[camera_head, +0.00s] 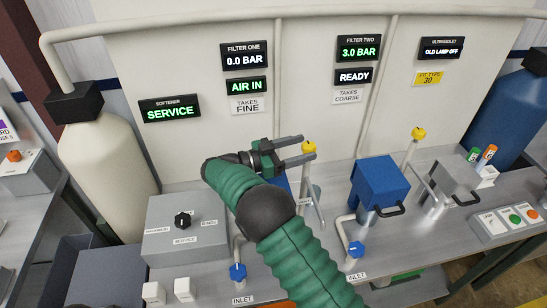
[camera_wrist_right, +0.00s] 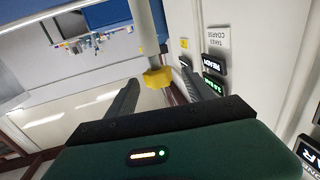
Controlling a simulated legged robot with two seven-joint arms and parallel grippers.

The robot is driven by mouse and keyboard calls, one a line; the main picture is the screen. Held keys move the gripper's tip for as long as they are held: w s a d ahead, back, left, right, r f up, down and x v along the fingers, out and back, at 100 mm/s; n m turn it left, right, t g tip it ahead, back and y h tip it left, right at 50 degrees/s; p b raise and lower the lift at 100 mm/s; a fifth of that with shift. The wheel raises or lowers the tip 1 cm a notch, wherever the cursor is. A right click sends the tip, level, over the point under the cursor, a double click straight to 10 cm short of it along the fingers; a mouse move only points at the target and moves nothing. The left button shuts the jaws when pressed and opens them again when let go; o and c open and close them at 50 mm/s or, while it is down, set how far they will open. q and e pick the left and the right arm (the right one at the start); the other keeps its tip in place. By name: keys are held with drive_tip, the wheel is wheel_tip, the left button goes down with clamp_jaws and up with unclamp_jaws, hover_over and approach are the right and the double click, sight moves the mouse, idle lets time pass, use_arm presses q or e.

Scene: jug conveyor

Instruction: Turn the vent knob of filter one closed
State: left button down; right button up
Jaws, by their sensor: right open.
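The yellow vent knob of filter one (camera_head: 309,146) sits on top of a thin upright post, below the filter one display (camera_head: 245,56) that reads 0.0 BAR and AIR IN. My right gripper (camera_head: 307,147) is open, its fingertips at the knob. In the right wrist view the knob (camera_wrist_right: 158,79) shows between the two finger ends (camera_wrist_right: 159,75), with gaps on both sides; I see no contact. Filter one's blue body is mostly hidden behind my right arm. My left gripper is not in view.
Filter two (camera_head: 380,184) stands to the right with its own yellow vent knob (camera_head: 418,133). Blue inlet knobs (camera_head: 238,271) stand low at the front. A grey softener box with a black dial (camera_head: 183,220) is at left. The back panel (camera_head: 195,40) rises close behind.

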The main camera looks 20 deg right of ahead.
drive_tip(key=a, duration=0.3)
drive_tip(key=a+b, duration=0.1)
drive_tip(key=a, duration=0.3)
drive_tip(key=a+b, duration=0.1)
drive_tip(key=a, duration=0.3)
drive_tip(key=shift+w+a, duration=0.25)
drive_tip(key=shift+w, duration=0.15)
drive_tip(key=shift+d, duration=0.1)
